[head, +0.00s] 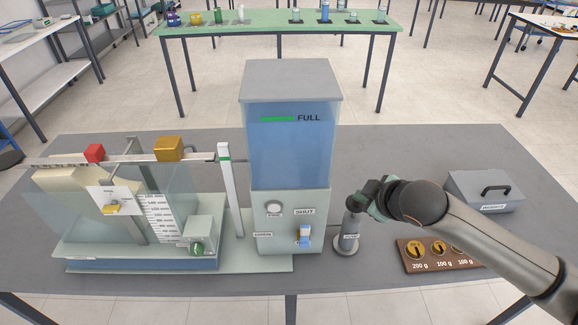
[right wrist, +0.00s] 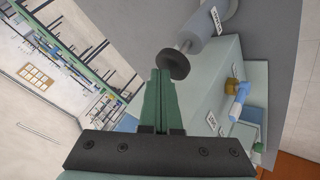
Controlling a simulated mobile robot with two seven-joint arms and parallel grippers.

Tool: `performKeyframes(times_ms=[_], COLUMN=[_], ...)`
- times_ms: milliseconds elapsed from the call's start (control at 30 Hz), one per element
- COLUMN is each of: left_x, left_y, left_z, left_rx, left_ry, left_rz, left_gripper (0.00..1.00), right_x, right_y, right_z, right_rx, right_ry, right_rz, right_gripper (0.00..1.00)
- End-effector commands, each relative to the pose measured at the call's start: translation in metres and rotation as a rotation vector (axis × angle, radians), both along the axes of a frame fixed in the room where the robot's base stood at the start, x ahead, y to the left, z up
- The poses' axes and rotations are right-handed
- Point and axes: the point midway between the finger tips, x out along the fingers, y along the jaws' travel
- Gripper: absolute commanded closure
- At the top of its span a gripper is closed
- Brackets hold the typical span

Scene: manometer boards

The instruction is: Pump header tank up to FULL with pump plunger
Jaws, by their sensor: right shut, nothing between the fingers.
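The header tank (head: 290,155) is a tall clear box with a grey lid on a pale green base. Blue fills much of it; I cannot tell exactly where the surface lies against the green FULL mark (head: 277,119). The pump (head: 346,240) is a small grey cylinder standing right of the tank. My right gripper (head: 366,201) is shut and empty at the top of the pump, partly hiding it. In the right wrist view, the dark round plunger knob (right wrist: 173,66) is just beyond the shut fingertips (right wrist: 163,72); contact is unclear. My left gripper is out of view.
A blue-handled valve (head: 304,236) marked SHUT is on the tank base. A flume with a balance beam (head: 125,158) stands left. A weight board (head: 430,256) and grey lidded box (head: 482,190) lie right. Table between tank and box is clear behind my arm.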

Motion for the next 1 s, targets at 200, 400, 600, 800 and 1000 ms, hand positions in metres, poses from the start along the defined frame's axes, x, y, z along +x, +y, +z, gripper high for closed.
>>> performKeyframes(times_ms=[200,400,600,800,1000], left_x=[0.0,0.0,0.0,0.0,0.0], left_y=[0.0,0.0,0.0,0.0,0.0], left_z=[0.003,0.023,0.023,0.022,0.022], left_rx=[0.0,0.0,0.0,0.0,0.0], left_ry=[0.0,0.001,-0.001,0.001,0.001], left_rz=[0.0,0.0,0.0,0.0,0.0], left_gripper=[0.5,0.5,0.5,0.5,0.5], right_x=[0.0,0.0,0.001,0.001,0.0], right_y=[0.0,0.0,0.001,0.001,0.0], right_z=[0.003,0.021,0.037,0.056,0.061], right_rx=[0.001,0.001,0.002,0.002,0.001], right_ry=[-0.001,-0.001,-0.006,-0.005,-0.002], right_rz=[0.001,0.001,0.001,0.001,0.001], right_gripper=[1.0,1.0,1.0,1.0,1.0])
